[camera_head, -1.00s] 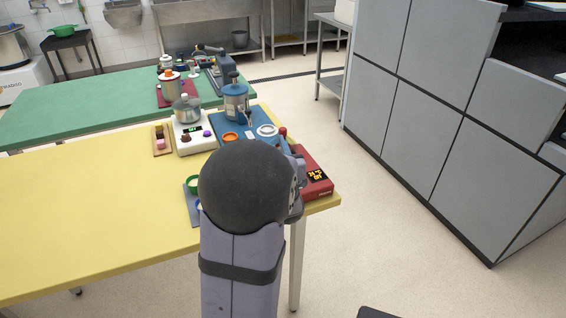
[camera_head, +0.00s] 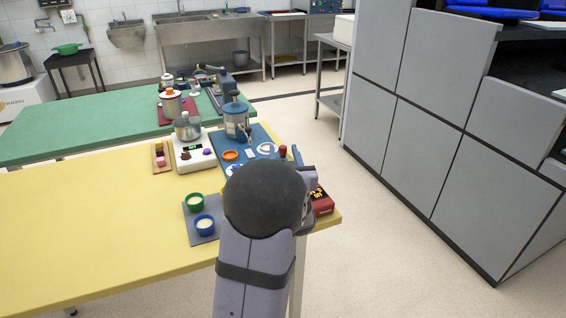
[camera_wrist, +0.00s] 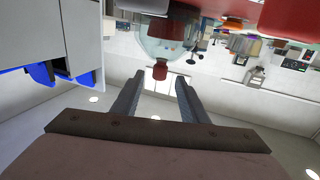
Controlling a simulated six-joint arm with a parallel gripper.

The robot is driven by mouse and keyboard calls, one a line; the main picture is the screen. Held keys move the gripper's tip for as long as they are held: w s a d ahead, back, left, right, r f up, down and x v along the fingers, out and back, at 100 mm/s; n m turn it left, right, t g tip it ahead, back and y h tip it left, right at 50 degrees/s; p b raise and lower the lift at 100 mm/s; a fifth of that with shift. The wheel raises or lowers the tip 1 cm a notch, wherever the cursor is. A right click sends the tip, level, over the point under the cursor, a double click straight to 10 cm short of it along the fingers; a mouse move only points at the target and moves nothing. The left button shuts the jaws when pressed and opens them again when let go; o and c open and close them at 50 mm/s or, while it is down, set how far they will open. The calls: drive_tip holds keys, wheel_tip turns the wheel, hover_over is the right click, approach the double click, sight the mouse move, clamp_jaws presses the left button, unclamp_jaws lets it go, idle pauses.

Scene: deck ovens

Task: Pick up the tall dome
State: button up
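A clear dome (camera_wrist: 158,48) with a dark red knob (camera_wrist: 160,71) shows in the wrist view, which looks upside down. I take it to be the tall dome. My gripper (camera_wrist: 157,80) is open and empty, its two fingers apart with the knob in line between them, a little beyond the tips. No contact shows. In the head view a red knob (camera_head: 283,150) shows just past my arm; the dome under it and my gripper's fingers are mostly hidden by my arm.
A red device with a lit display (camera_head: 322,200) sits at the yellow table's (camera_head: 90,220) right corner. The table's left is clear.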

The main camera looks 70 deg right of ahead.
sight(283, 148)
drive_tip(key=shift+x, duration=1.75)
drive_tip(key=shift+s, duration=0.1)
clamp_jaws()
drive_tip(key=shift+r, duration=0.1)
